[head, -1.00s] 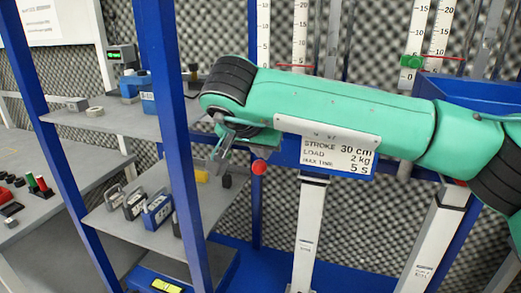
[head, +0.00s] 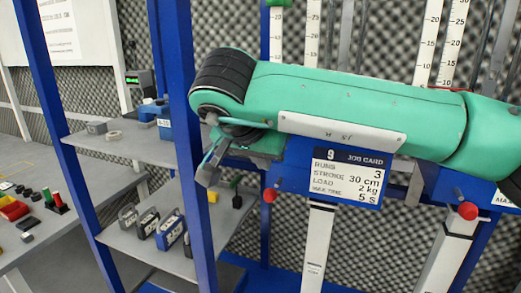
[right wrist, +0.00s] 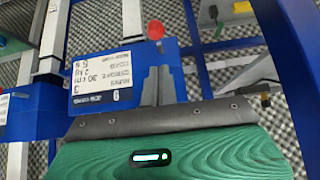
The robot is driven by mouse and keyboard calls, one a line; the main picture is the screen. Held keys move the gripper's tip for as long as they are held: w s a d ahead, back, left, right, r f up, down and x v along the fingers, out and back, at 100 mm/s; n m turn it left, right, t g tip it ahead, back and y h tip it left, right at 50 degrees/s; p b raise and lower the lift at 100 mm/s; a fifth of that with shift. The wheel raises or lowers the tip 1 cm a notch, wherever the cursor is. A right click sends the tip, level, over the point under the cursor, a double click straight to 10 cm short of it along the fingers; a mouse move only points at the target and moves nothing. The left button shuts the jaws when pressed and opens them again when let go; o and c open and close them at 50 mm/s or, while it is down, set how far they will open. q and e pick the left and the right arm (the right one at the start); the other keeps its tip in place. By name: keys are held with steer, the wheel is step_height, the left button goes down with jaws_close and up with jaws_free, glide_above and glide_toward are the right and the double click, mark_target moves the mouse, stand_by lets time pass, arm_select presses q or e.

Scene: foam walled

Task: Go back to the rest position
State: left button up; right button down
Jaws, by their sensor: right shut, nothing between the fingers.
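My right arm crosses the head view from the right edge. My right gripper (head: 207,172) hangs at its left end, in front of the shelf rack and beside a blue upright (head: 184,100). Its fingers are together, with nothing held. In the right wrist view the grey fingers (right wrist: 158,85) sit close together in front of the blue box with the job card (right wrist: 95,70). My left gripper is not in view.
The job card (head: 346,178) is on a blue box just below my right forearm. Red knobs (head: 269,195) (head: 468,210) stick out nearby. Shelves at the left hold weights (head: 146,222) and small devices. A bench (head: 20,250) with coloured items stands at far left.

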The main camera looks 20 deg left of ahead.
steer(key=shift+s+r, duration=0.35)
steer(key=shift+w, duration=0.1)
steer(key=shift+f, duration=0.1)
